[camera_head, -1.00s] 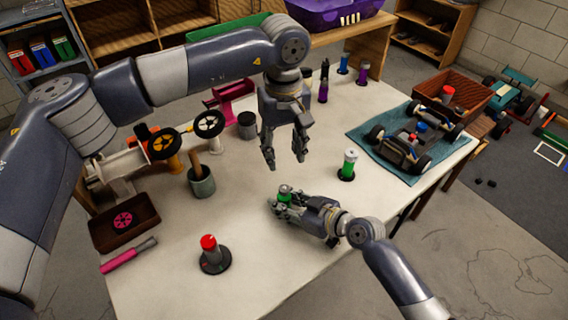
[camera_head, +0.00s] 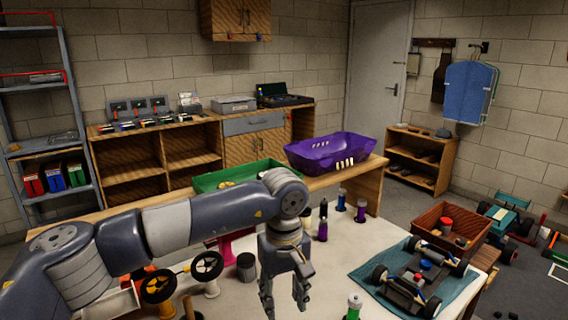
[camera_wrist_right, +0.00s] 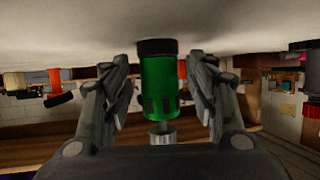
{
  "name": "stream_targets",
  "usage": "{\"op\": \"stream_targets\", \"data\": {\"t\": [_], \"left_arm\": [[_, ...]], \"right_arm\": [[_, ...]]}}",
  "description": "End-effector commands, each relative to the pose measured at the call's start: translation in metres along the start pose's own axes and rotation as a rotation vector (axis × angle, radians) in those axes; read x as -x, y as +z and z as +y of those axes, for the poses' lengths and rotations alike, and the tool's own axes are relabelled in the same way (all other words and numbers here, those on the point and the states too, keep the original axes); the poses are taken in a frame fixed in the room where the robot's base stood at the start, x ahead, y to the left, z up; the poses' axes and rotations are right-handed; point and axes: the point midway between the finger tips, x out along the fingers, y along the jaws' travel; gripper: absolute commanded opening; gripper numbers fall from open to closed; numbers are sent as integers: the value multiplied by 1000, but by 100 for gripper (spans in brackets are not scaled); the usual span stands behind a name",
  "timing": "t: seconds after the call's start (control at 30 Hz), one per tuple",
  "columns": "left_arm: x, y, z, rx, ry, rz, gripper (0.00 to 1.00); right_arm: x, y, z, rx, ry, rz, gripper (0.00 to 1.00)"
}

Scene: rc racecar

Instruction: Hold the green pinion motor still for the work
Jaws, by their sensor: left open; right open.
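The green pinion motor (camera_wrist_right: 158,85) shows in the right wrist view. It is a green cylinder with a black end at the top of the picture and a silver pinion at the lower end. My right gripper (camera_wrist_right: 160,88) is open, with one finger on each side of the motor and narrow gaps between. My left gripper (camera_head: 284,292) is open and empty over the white table, pointing down.
A white and green cylinder (camera_head: 353,305) stands right of the left gripper. An RC car chassis (camera_head: 415,272) lies on a teal mat (camera_head: 459,293). Wheels on a stand (camera_head: 207,267) are to the left. A purple bin (camera_head: 330,153) and green tray (camera_head: 243,173) are behind.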

Motion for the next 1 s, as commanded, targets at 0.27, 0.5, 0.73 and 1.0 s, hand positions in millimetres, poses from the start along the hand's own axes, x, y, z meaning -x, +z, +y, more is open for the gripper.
{"op": "stream_targets", "data": {"t": [0.27,0.5,0.73,1.0], "left_arm": [[0,0,0,0,0,0,42],[0,0,0,0,0,0,42],[0,0,0,0,0,0,42],[0,0,0,0,0,0,42]], "right_arm": [[37,2,1,4,1,-3,54],[86,2,0,2,0,-5,54],[112,2,0,1,0,-3,54],[119,0,0,-1,0,-1,54]]}}
